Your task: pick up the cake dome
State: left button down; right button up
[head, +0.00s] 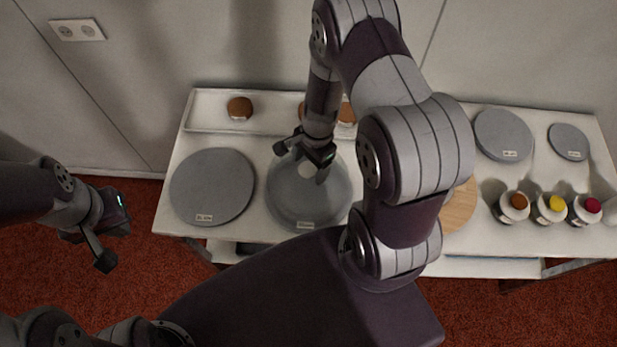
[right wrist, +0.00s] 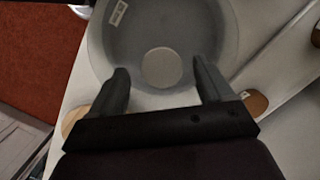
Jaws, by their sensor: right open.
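The cake dome (head: 296,205) is a grey translucent round cover with a pale round knob on top. It stands on the table between a grey turntable and my right arm. In the right wrist view the dome (right wrist: 200,28) fills the upper middle, and its knob (right wrist: 162,67) lies just ahead of and between the fingertips. My right gripper (head: 307,160) is open above the dome, and its open fingers also show in the right wrist view (right wrist: 160,80). I cannot tell whether they touch the knob. My left gripper (head: 108,235) is off the table at the left, its jaw opening unclear.
A grey turntable (head: 212,186) is left of the dome. A white tray (head: 270,103) with brown cakes (head: 239,108) runs along the back. Grey discs (head: 503,135) and several small jars (head: 550,208) stand at the right. My right arm hides part of a wooden board (head: 459,207).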

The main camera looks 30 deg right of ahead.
jog(key=shift+w+f, duration=0.1)
jog(key=shift+f, duration=0.15)
jog(key=shift+a, duration=0.1)
jog(key=shift+c, duration=0.6)
grip_shut()
jog(key=shift+r, duration=0.15)
